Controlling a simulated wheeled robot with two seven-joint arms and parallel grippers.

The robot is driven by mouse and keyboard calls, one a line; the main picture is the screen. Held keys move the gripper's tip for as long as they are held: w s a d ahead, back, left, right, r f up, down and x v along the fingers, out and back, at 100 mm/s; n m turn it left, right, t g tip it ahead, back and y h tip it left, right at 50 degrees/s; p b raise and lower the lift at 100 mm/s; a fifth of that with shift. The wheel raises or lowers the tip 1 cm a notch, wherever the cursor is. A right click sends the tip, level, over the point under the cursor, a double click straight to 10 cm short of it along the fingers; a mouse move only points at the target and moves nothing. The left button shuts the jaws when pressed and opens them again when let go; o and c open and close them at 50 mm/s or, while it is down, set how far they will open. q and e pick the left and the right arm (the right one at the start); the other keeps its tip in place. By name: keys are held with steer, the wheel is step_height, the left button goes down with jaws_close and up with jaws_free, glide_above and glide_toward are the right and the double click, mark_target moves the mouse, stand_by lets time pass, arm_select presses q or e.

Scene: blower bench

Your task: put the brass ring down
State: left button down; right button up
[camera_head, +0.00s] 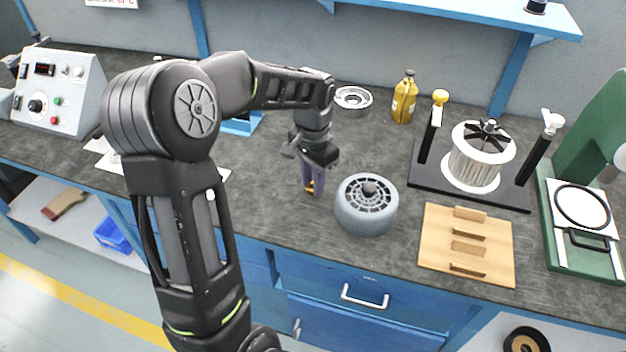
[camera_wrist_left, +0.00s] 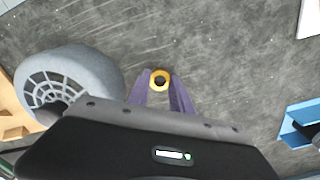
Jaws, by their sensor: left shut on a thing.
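My left gripper (camera_head: 313,188) points down over the dark worktop, just left of the grey round blower housing. In the left wrist view its purple fingers (camera_wrist_left: 160,88) are shut on the brass ring (camera_wrist_left: 160,80), a small yellow ring with a dark centre. In the head view only a bit of yellow (camera_head: 310,187) shows at the fingertips. I cannot tell whether the ring touches the worktop. My right gripper is not in view.
The grey housing (camera_head: 366,206) stands close to the right of the left gripper. Farther right are a wooden slotted board (camera_head: 490,260), a black fixture with a white finned rotor (camera_head: 474,165) and a green press (camera_head: 575,225). A yellow bottle (camera_head: 404,98) and metal ring part (camera_head: 353,100) stand behind. The worktop (camera_head: 262,185) left of the gripper is clear.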

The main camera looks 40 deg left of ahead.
arm_select(q)
steer(key=shift+f+b, duration=0.3)
steer(key=shift+f, duration=0.1)
steer(key=c, duration=1.1)
jaws_free()
steer(key=shift+r, duration=0.1)
steer(key=shift+c, duration=0.2)
step_height(320, 180, up, 13)
steer(key=p, duration=0.1)
steer(key=shift+f, duration=0.2)
